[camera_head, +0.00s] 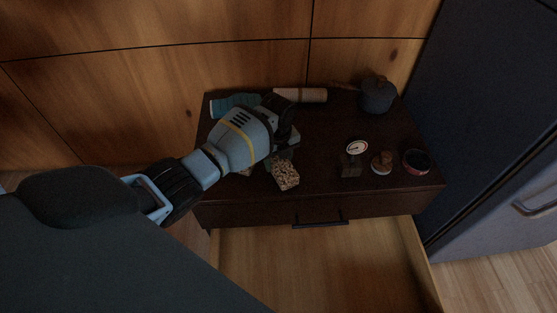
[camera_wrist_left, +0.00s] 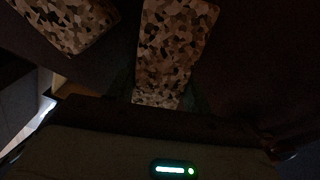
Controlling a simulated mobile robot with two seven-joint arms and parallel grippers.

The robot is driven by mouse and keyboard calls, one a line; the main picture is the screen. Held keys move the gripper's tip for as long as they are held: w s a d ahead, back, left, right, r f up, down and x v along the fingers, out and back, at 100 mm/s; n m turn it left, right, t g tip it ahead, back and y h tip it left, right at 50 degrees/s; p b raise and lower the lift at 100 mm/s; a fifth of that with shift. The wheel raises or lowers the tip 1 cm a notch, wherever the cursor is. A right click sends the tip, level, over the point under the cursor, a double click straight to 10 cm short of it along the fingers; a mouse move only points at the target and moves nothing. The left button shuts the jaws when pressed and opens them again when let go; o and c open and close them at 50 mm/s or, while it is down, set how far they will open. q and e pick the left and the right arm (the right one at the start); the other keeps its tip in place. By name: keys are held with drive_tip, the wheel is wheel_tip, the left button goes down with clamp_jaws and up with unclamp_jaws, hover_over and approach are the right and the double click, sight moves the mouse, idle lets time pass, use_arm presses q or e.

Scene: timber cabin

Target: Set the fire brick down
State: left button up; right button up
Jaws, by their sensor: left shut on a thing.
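My left gripper (camera_head: 284,153) reaches in from the left over the dark cabinet top (camera_head: 325,175). It is shut on a speckled tan, brown and black fire brick, which fills the upper middle of the left wrist view (camera_wrist_left: 174,50). A second block with the same speckle shows in that view's upper left corner (camera_wrist_left: 66,22), apart from the held one. In the head view a speckled block (camera_head: 284,176) shows just below the gripper, near the cabinet's front edge. Whether the held brick touches the top is hard to tell. My right gripper is not in view.
A dark lidded pot (camera_head: 378,95) stands at the back right. A white-faced dial (camera_head: 357,147), a dark block (camera_head: 350,167), a small wooden-topped item (camera_head: 382,162) and a round red-rimmed tin (camera_head: 416,161) sit to the right. A pale roll (camera_head: 302,95) and a teal item (camera_head: 234,103) lie behind.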

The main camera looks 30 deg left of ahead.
sight(278, 159)
use_arm(q)
drive_tip(key=o, duration=0.9)
drive_tip(key=shift+f, duration=0.1)
drive_tip(key=o, duration=0.5)
drive_tip(key=shift+r+p, duration=1.75)
drive_tip(key=shift+r, duration=4.5)
